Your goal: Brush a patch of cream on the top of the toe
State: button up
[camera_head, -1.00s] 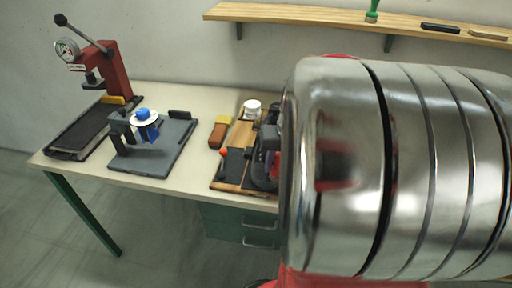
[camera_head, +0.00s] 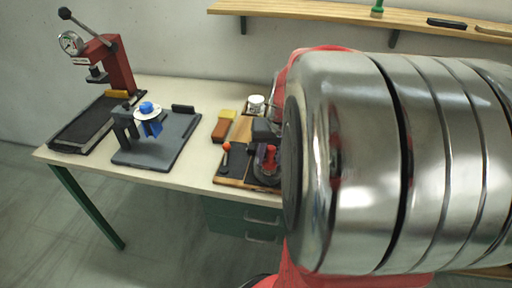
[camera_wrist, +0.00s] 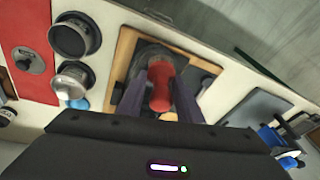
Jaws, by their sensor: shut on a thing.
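My gripper (camera_wrist: 160,82) is shut on a red rounded handle (camera_wrist: 161,92), which stands between its dark fingers in the wrist view. In the head view the red handle (camera_head: 269,160) shows at the left edge of my arm, over the wooden board (camera_head: 219,180). The lower end of the held thing is hidden, so I cannot tell whether it touches anything. A dark rounded shape (camera_wrist: 150,55) lies beneath it on the board; I cannot clearly make out a shoe or its toe. No cream patch can be made out.
A white-lidded jar (camera_head: 256,101) and a yellow-and-brown block (camera_head: 222,126) are near the board. An orange-tipped tool (camera_head: 226,147) stands at its left. A grey stand base with a blue-knobbed fixture (camera_head: 147,110) and a red press (camera_head: 115,65) are further left. Round metal containers (camera_wrist: 75,38) flank the board.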

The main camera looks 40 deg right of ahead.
jog(key=shift+s+a+r, duration=0.25)
jog(key=shift+a+r, duration=0.05)
jog(key=shift+r, duration=0.5)
jog(key=shift+s+a+r, duration=0.25)
jog(key=shift+a+r, duration=0.1)
jog(key=shift+r, duration=0.45)
jog(key=shift+s+a+r, duration=0.25)
jog(key=shift+a+r, duration=0.05)
jog(key=shift+r, duration=0.5)
jog(key=shift+r, duration=0.1)
jog(key=shift+s+a+r, duration=0.2)
jog(key=shift+a+r, duration=0.05)
jog(key=shift+r, duration=0.4)
jog(key=shift+s+a+r, duration=0.2)
jog(key=shift+a+r, duration=0.05)
jog(key=shift+r, duration=0.35)
jog(key=shift+w+d+f, duration=0.35)
jog(key=shift+d+f, duration=0.15)
jog(key=shift+f, duration=0.75)
jog(key=shift+w+d+f, duration=0.4)
jog(key=shift+d+f, duration=0.05)
jog(key=shift+f, duration=0.75)
jog(key=shift+w+d+f, duration=0.35)
jog(key=shift+d+f, duration=0.15)
jog(key=shift+f, duration=0.75)
jog(key=shift+w+d+f, duration=0.1)
jog(key=shift+f, duration=0.2)
